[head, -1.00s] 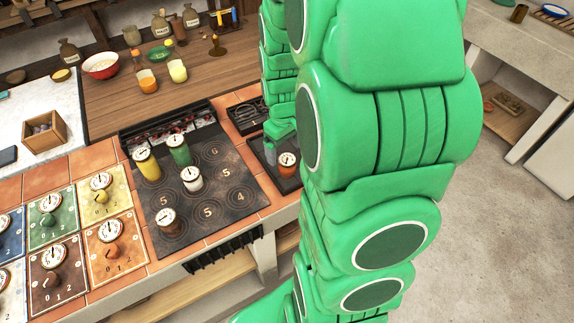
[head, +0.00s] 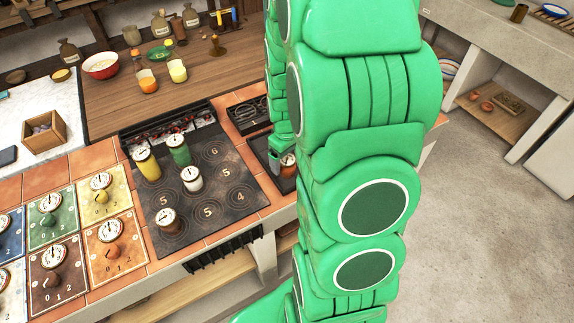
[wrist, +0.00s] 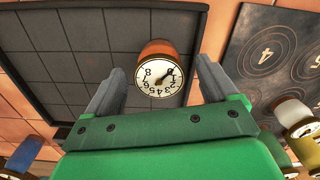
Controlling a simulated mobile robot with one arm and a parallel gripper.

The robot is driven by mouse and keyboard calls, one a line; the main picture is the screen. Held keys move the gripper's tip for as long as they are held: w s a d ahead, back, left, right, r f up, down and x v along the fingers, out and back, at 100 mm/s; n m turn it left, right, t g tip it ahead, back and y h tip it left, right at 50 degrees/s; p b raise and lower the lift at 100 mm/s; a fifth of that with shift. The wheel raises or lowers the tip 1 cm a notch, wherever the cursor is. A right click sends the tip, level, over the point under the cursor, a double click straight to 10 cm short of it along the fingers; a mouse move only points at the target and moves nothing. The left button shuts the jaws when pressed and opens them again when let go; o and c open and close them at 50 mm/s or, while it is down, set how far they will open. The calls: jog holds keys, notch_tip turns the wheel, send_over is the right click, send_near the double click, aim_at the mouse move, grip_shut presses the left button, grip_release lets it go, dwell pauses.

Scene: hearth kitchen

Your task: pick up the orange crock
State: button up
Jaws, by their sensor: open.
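The orange crock (wrist: 157,48) has a white dial with numbers and a pointer on its top. In the wrist view it stands on a dark, grid-lined tray (wrist: 75,62), near the tray's right edge. My gripper (wrist: 160,85) is open, its fingers apart on the left and right, with the crock showing between and just beyond the fingertips. I see no contact. In the head view the orange crock (head: 287,160) is partly hidden behind my arm, with my gripper (head: 277,153) close beside it.
The dark stove plate (head: 215,208) left of the tray carries several dial-topped crocks: yellow (head: 149,168), green (head: 180,153), white (head: 192,182) and brown (head: 167,224). Coloured dial tiles (head: 105,195) lie further left. Open floor (head: 480,230) is on the right.

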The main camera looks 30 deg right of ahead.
jog(key=shift+f, duration=1.4)
jog(key=c, duration=1.3)
